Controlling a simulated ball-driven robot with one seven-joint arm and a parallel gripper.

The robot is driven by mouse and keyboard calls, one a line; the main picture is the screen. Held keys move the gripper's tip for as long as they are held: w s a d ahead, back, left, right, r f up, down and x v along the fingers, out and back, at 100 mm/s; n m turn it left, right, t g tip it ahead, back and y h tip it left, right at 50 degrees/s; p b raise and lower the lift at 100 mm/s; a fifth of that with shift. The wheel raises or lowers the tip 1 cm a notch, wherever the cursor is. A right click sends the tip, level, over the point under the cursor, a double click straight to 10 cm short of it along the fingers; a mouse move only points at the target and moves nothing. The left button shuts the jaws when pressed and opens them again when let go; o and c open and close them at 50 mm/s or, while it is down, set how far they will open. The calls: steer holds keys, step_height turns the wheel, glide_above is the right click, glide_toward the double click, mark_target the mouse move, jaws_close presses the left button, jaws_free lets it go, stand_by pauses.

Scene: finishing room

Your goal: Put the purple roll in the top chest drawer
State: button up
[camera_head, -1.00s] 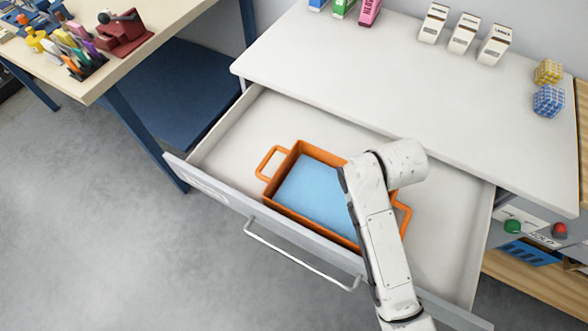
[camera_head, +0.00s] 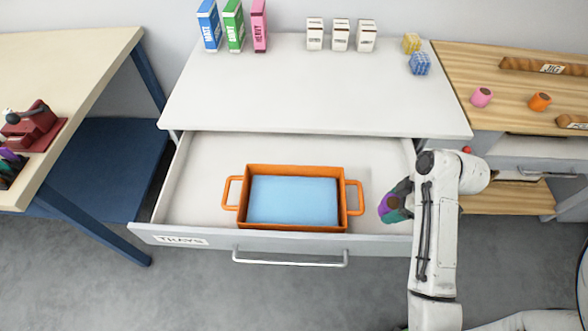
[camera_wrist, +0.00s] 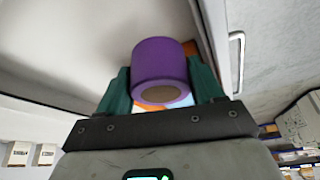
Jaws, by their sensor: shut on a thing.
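The purple roll (camera_wrist: 160,62) is held between the green fingers of my gripper (camera_wrist: 163,85) in the wrist view. In the head view the purple roll (camera_head: 387,207) shows partly at my gripper (camera_head: 396,204), near the right front corner of the open drawer. The top chest drawer (camera_head: 195,195) is pulled open and has a "TRAYS" label on its front. An orange tray (camera_head: 297,171) with two handles and a light blue bottom sits in the middle of the drawer. My arm hides the drawer's right front corner.
A wooden bench (camera_head: 520,85) at right carries a pink roll (camera_head: 481,97) and an orange roll (camera_head: 540,102). A workbench (camera_head: 70,75) stands at left. Drawer floor left of the tray is bare.

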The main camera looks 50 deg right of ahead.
steer(key=shift+n, duration=0.7)
steer(key=s, duration=0.3)
steer(key=s+r, duration=0.1)
steer(key=s, duration=0.3)
steer(key=s+p, duration=0.1)
steer(key=s, duration=0.2)
steer(key=shift+s+d+r, duration=0.15)
steer(key=shift+d+r, duration=0.15)
steer(key=shift+r, duration=0.05)
steer(key=w+d+f+b, duration=0.1)
steer(key=w+d+f, duration=0.1)
steer(key=w+f, duration=0.1)
steer(key=w+d+f+b, duration=0.1)
steer(key=w+d+f, duration=0.1)
steer(key=w+f, duration=0.1)
steer(key=w+d+f+b, duration=0.1)
steer(key=w+d+f, duration=0.1)
steer(key=w, duration=0.3)
steer(key=shift+w+d+f, duration=0.15)
steer(key=shift+d+f, duration=0.1)
steer(key=shift+f, duration=0.15)
steer(key=shift+w+d+f, duration=0.2)
steer(key=shift+w+f, duration=0.15)
steer(key=shift+f, duration=0.05)
steer(key=shift+w+f, duration=0.15)
steer(key=shift+f, duration=1.55)
steer(key=shift+f, duration=0.15)
steer(key=o, duration=1.1)
